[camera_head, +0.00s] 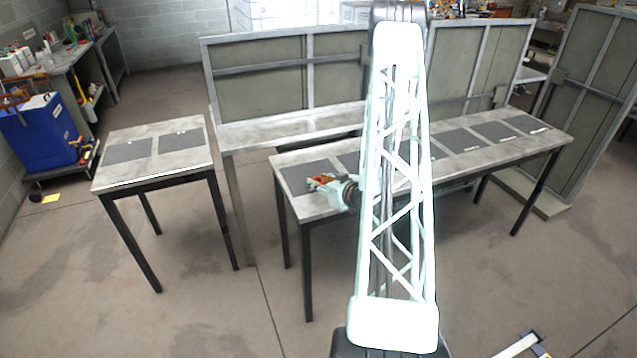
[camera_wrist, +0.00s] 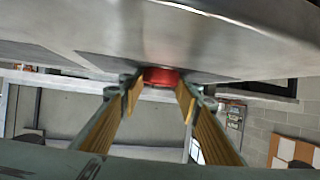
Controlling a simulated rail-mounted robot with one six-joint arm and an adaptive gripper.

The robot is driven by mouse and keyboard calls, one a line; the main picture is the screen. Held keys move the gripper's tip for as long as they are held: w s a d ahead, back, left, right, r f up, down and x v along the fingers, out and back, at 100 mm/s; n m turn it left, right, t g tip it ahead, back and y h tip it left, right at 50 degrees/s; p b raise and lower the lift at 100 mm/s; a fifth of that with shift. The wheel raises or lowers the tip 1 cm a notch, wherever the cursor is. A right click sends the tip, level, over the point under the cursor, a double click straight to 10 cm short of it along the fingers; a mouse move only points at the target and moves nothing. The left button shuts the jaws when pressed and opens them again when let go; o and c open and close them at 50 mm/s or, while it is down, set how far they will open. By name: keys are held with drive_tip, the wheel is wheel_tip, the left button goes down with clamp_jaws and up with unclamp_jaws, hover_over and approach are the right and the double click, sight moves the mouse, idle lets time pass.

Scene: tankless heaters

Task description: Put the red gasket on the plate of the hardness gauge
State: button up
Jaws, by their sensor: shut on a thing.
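The red gasket (camera_wrist: 161,77) is between my fingertips in the wrist view, with a yellow-lined finger on each side of it. My gripper (camera_wrist: 159,88) is shut on it. In the head view my gripper (camera_head: 322,181) is small, over the left end of the long table (camera_head: 313,207), with a spot of red at its tip. A large smooth grey surface (camera_wrist: 230,35) fills the top of the wrist view, close to the gasket. I cannot tell whether the gasket touches it. I cannot make out the hardness gauge or its plate in either view.
Dark mats (camera_head: 495,132) lie along the long table; my arm hides its middle. A smaller table (camera_head: 150,171) with two dark mats stands at the left. Grey framed panels (camera_head: 290,75) stand behind. A blue bin (camera_head: 42,130) is at far left. Open floor lies between the tables.

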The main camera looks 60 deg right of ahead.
drive_tip(key=shift+r, duration=0.2)
drive_tip(key=shift+r, duration=1.4)
drive_tip(key=shift+s+a+r, duration=0.1)
drive_tip(key=shift+s+r, duration=0.05)
drive_tip(key=shift+s, duration=0.05)
drive_tip(key=s+a+r, duration=0.1)
drive_tip(key=s+a, duration=0.7)
drive_tip(key=s, duration=0.5)
drive_tip(key=shift+a+r+p, duration=0.15)
drive_tip(key=shift+r+p, duration=0.1)
drive_tip(key=shift+p, duration=0.1)
drive_tip(key=shift+s, duration=0.1)
drive_tip(key=shift+w, duration=0.2)
